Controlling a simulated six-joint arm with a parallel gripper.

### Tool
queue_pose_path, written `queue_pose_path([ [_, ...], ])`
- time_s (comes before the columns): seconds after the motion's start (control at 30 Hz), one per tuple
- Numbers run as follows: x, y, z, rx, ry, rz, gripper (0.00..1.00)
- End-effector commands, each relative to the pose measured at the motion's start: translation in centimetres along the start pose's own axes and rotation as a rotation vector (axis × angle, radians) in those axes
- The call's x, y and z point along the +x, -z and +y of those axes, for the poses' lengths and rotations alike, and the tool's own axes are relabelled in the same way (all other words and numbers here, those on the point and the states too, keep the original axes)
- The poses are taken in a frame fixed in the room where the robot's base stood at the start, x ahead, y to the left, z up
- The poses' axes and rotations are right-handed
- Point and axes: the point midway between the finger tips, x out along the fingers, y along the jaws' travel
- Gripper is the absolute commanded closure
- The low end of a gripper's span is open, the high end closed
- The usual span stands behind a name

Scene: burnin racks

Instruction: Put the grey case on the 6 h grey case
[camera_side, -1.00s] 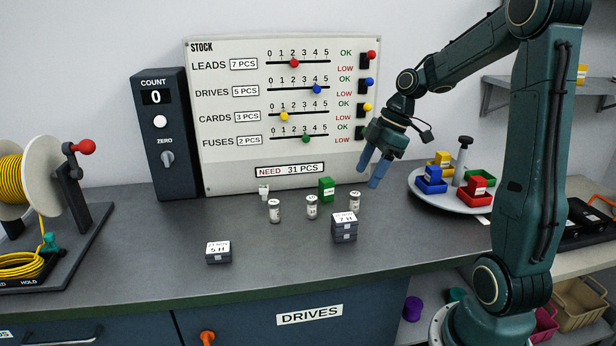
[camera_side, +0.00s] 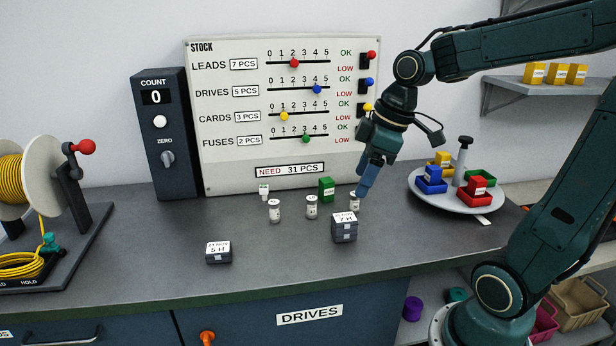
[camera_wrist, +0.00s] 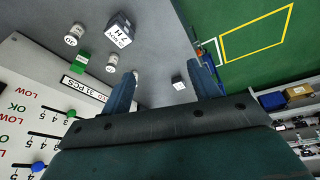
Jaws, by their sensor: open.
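I see no "6 H" label; lower labels are too small to read. My gripper (camera_side: 364,191) is open and empty, above and behind the 7 H stack; its fingers spread in the wrist view (camera_wrist: 167,68).
Several labelled vials (camera_side: 312,207) and a green box (camera_side: 327,189) stand behind the cases. A stock board (camera_side: 290,120) and count box (camera_side: 160,135) stand at the back. A round tray (camera_side: 450,205) is right, a cable reel (camera_side: 38,180) left. The front middle counter is clear.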

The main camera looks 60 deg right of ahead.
Motion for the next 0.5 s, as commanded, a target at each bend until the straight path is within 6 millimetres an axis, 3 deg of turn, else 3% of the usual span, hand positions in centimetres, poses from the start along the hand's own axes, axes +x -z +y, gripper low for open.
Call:
queue_pose_path([
  [0.2,-1.8,-1.0,-4.8,0.14,-0.072,0.037,0.39],
  [0.5,-3.1,-3.7,-8.9,0.344,-0.124,0.124,0.39],
])
